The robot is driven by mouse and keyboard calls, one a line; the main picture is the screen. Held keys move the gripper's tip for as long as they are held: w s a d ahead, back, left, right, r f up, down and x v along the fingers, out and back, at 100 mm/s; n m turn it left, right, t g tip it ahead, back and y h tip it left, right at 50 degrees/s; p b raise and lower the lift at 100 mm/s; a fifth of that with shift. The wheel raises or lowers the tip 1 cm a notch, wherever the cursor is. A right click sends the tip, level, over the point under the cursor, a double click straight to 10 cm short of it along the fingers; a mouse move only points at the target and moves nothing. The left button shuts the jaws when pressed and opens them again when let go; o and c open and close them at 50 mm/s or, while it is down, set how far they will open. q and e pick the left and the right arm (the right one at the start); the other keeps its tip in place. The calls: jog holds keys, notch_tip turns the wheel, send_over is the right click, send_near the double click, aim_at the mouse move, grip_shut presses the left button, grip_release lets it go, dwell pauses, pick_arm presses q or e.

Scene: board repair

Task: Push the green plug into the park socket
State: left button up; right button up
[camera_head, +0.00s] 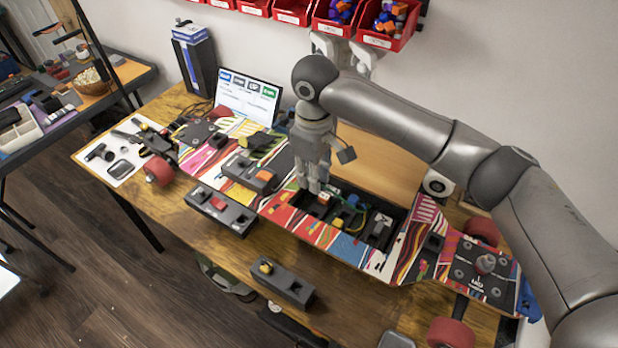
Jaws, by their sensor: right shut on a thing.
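My right gripper (314,185) points down into the open bay of the colourful skateboard deck (290,218). It is shut, and its fingers hide what they hold, most likely the green plug. A green cable (347,208) runs in the bay just right of the fingertips. A small orange-red part (323,198) sits beside the fingertips. I cannot make out the park socket's opening or whether the plug touches it. My left gripper is not in view.
Dark blocks with a red part (219,208), an orange part (250,173) and a yellow part (283,283) lie on or near the board. A screen (248,97) stands behind. Red bins (386,40) hang on the wall.

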jog(key=shift+w+d, duration=0.25)
jog(key=shift+w, duration=0.25)
jog(key=shift+f+b, duration=0.45)
jog(key=shift+f, duration=4.35)
jog(key=shift+f, duration=0.7)
jog(key=shift+p, duration=0.6)
jog(key=shift+f, duration=0.4)
jog(key=shift+p, duration=0.6)
